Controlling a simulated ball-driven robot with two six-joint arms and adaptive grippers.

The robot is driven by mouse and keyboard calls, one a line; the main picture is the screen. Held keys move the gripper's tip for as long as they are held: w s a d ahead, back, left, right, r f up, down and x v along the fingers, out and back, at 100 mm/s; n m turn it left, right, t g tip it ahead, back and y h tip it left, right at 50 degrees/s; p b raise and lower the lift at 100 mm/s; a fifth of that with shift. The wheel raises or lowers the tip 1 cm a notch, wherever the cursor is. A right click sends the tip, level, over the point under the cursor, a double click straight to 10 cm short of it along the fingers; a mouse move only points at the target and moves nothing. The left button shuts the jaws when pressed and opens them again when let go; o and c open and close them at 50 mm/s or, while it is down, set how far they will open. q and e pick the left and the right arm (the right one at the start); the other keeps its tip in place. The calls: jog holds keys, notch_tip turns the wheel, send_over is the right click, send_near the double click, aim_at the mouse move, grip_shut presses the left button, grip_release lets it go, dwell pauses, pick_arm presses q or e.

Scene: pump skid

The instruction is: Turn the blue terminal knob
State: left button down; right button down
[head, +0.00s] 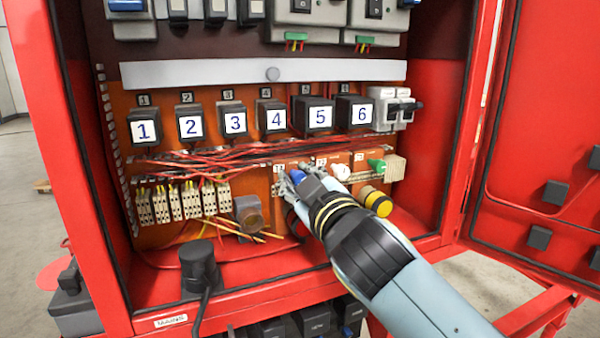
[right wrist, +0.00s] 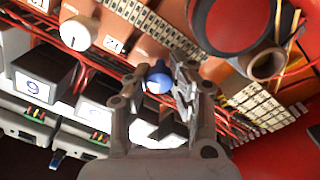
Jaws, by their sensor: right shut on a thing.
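The blue terminal knob (head: 297,176) sits on the lower orange panel inside the red cabinet, left of a white knob (head: 340,172) and a green knob (head: 376,165). My right gripper (head: 303,177) reaches in from the lower right and is shut on the blue knob, partly covering it. In the right wrist view the blue knob (right wrist: 158,78) shows between the two fingers (right wrist: 156,88), and the white knob (right wrist: 77,33) stands apart at upper left. The exact finger contact is hard to make out. My left gripper is in neither view.
Loose red wires (head: 230,160) run just above and left of the knob. Numbered black relays (head: 275,117) stand above, pale terminal blocks (head: 185,202) at left. A yellow-and-black cylinder (head: 376,201) is close to my right arm. The open red door (head: 545,110) bounds the right side.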

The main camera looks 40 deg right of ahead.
jog(key=n+p, duration=0.2)
jog(key=n, duration=0.4)
jog(key=shift+n, duration=0.3)
jog(key=n+p, duration=0.1)
jog(key=n, duration=0.2)
jog(key=shift+f, duration=0.1)
jog(key=shift+f+n+p, duration=0.1)
jog(key=shift+n+p, duration=0.5)
jog(key=shift+n, duration=0.9)
jog(key=c, duration=1.1)
grip_release()
jog(key=shift+y, duration=0.3)
jog(key=shift+s, duration=0.1)
jog(key=v, duration=1.2)
jog(key=shift+a, duration=0.1)
jog(key=shift+f, duration=0.1)
